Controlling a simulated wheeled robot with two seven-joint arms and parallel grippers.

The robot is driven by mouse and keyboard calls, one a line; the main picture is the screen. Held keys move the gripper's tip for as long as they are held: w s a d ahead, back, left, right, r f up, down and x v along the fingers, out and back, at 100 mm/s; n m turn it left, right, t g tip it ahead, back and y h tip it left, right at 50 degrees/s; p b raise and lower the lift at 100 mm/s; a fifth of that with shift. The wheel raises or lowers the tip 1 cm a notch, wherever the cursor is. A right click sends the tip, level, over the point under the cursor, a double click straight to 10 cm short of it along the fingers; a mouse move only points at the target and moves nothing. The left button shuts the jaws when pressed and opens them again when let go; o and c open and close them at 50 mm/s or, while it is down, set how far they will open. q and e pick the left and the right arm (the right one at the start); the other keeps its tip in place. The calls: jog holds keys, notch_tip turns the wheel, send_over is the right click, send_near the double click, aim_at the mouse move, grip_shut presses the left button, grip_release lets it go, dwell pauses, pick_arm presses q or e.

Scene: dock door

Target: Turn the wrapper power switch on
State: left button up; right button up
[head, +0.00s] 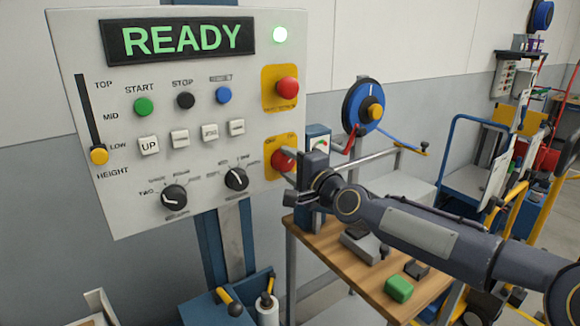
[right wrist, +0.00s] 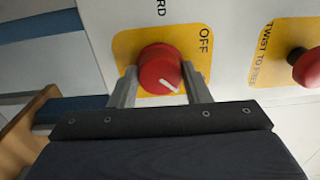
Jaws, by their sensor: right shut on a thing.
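The wrapper power switch is a red rotary knob (head: 281,160) on a yellow plate at the lower right of the control panel (head: 60,40). My right gripper (head: 290,168) is at the knob and partly covers it. In the right wrist view the fingers are closed on both sides of the red knob (right wrist: 160,72). The knob's white mark points to the lower right there, away from the printed OFF. Any label at that side is hidden by the gripper. My left gripper is not in view.
A red emergency stop button (head: 288,88) on a yellow plate is just above the switch. Black knobs (head: 236,179) sit to its left. Below my right arm, a wooden bench (head: 335,270) holds a green block (head: 398,289) and grey parts.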

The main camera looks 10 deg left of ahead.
jog(key=o, duration=1)
jog(key=shift+s+d, duration=0.2)
jog(key=shift+d, duration=0.1)
jog(key=b+v, duration=0.2)
jog(key=v, duration=0.5)
jog(key=shift+b, duration=0.4)
jog(key=shift+s, duration=0.1)
